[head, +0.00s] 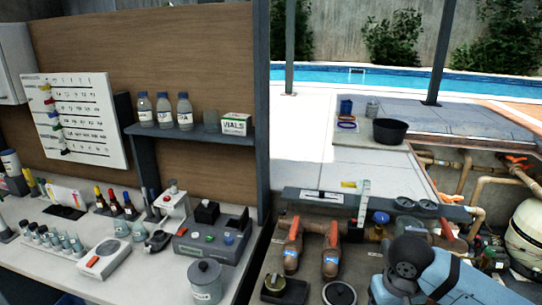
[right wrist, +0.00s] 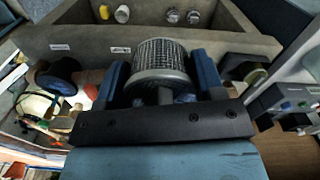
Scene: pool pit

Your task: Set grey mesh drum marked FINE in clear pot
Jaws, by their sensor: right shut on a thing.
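In the right wrist view a grey mesh drum (right wrist: 160,60) with a solid grey rim sits between the blue fingers of my right gripper (right wrist: 160,80), which is shut on it. No FINE mark is readable on it. In the head view my blue right arm reaches in at the bottom right; its fingers and the drum are hidden there. I cannot pick out the clear pot for certain. A dark-based round pot (head: 285,290) and a round lidded pot (head: 339,294) stand near the bottom middle of the head view. My left gripper is not in view.
A concrete ledge (right wrist: 45,42) with small labels and several small parts lies beyond the drum. In the head view, red-brown valve handles (head: 291,255) and pipes stand left of my arm. A grey lidded canister (head: 205,283) stands on the bench. A black bowl (head: 389,131) stands behind.

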